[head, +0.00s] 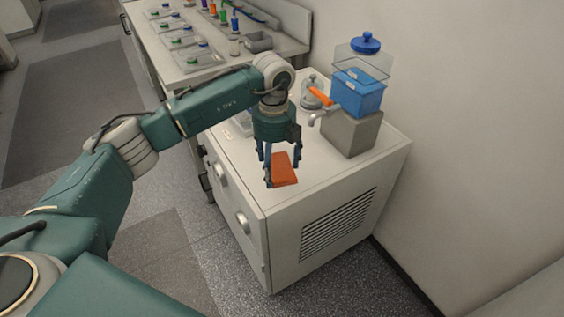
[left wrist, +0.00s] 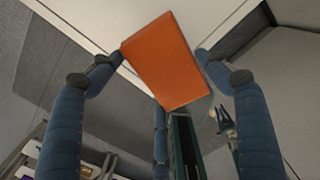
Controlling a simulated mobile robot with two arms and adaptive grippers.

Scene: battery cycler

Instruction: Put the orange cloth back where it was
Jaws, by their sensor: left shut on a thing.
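The orange cloth (head: 285,169) is a flat, folded rectangle at the fingertips of my left gripper (head: 282,176). My left gripper points down and is shut on it. The cloth is over the near part of the white cabinet's top (head: 310,185); I cannot tell whether it touches the surface. In the left wrist view the cloth (left wrist: 166,62) shows flat between the blue fingers (left wrist: 160,54).
A blue-lidded dispenser (head: 358,95) stands on a grey block (head: 350,132) at the cabinet's back right. A glass jar (head: 311,90) and an orange-handled item (head: 319,95) are beside it. A bench (head: 180,72) with trays and coloured bottles is behind. The cabinet top's near right is clear.

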